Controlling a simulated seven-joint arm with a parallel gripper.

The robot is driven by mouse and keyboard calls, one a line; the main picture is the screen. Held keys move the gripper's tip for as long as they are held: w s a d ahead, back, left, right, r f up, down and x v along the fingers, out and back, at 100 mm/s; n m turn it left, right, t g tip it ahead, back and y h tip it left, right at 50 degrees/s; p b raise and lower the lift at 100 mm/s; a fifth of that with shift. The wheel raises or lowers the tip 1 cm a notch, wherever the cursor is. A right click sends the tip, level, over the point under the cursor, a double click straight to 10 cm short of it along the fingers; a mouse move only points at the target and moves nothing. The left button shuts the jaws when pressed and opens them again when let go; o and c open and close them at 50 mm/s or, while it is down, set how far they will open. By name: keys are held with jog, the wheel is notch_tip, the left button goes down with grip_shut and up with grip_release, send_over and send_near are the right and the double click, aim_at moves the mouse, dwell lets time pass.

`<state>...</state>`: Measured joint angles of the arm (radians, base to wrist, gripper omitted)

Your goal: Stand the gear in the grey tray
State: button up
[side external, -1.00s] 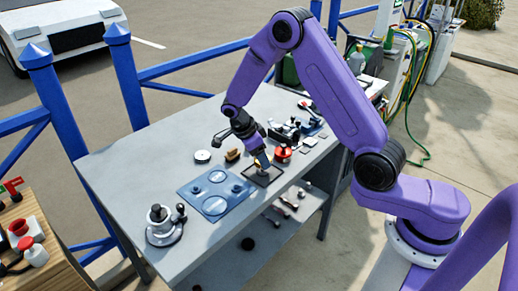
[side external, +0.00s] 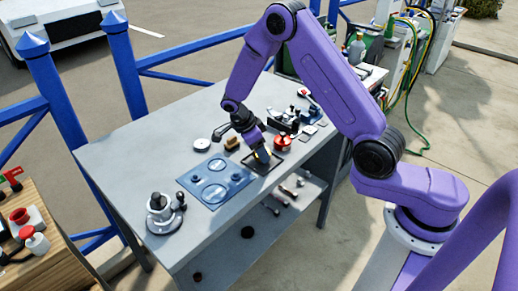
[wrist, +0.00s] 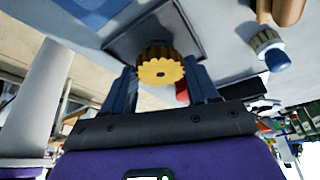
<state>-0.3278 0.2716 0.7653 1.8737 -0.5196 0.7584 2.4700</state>
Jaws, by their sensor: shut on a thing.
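My gripper (side external: 263,154) is shut on the gear (wrist: 161,72), a yellow-brown toothed wheel with a small dark centre hole. In the wrist view, the gear's toothed face points toward the camera, between my two fingers. The grey tray (wrist: 120,44) is a shallow, dark, square tray behind the gear. In the side view, my gripper is over the tray (side external: 261,171), low and close to its floor. I cannot tell whether the gear touches the tray. The gear is mostly hidden by the fingers in the side view.
A blue plate (side external: 215,182) with round marks lies left of the tray. A red round part (side external: 283,142) stands close behind it to the right. A metal fixture (side external: 163,213) stands front left.

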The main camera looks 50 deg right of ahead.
jog(key=shift+f, duration=0.55)
dwell(0.8)
jog(key=o, duration=0.9)
jog(key=v, duration=1.1)
jog(key=shift+a, duration=0.1)
dwell(0.4)
